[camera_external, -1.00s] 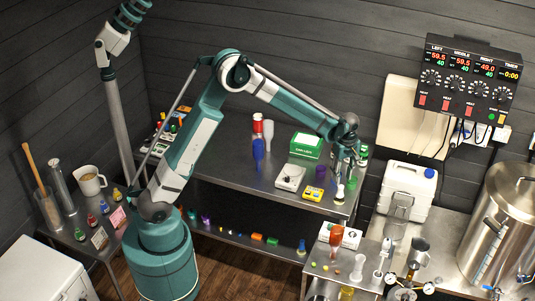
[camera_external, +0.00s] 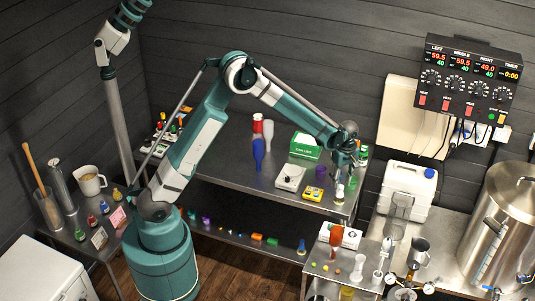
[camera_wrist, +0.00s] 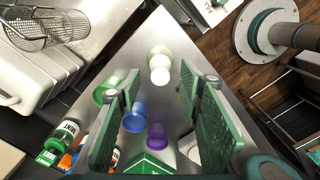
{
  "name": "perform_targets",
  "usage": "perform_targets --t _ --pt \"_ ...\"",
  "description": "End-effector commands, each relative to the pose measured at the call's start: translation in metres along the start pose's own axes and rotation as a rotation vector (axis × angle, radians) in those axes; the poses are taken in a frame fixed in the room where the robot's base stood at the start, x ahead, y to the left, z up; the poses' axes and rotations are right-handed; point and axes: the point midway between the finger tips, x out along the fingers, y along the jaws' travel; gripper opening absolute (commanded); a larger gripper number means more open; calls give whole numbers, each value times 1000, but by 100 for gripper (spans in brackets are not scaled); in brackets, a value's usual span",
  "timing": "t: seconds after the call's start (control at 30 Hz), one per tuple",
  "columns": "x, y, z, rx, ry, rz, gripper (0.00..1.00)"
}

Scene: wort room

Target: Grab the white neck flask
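The white neck flask (camera_wrist: 160,65) stands near the end of the metal table in the wrist view, pale and seen from above, just beyond the fingertips. In the outside view a small pale flask (camera_external: 340,192) stands at the table's right front corner, directly under my gripper (camera_external: 344,172). My gripper (camera_wrist: 157,88) is open in the wrist view, with its two green finger pads well apart and nothing held between them. The flask's lower part is hard to make out.
A green cup (camera_wrist: 107,90), a blue vessel (camera_wrist: 135,118) and a purple cup (camera_wrist: 157,137) stand close to the left finger. A green box (camera_external: 305,146), a white balance (camera_external: 290,178) and a yellow device (camera_external: 313,194) are on the same table. The table's edge is close.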

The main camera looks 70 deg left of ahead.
Motion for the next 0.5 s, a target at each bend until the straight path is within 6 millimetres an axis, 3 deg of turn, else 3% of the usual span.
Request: perform_targets --t 0.3,0.5 --pt "30 0 1 0 0 0 36" --pt "38 0 1 0 0 0 36"
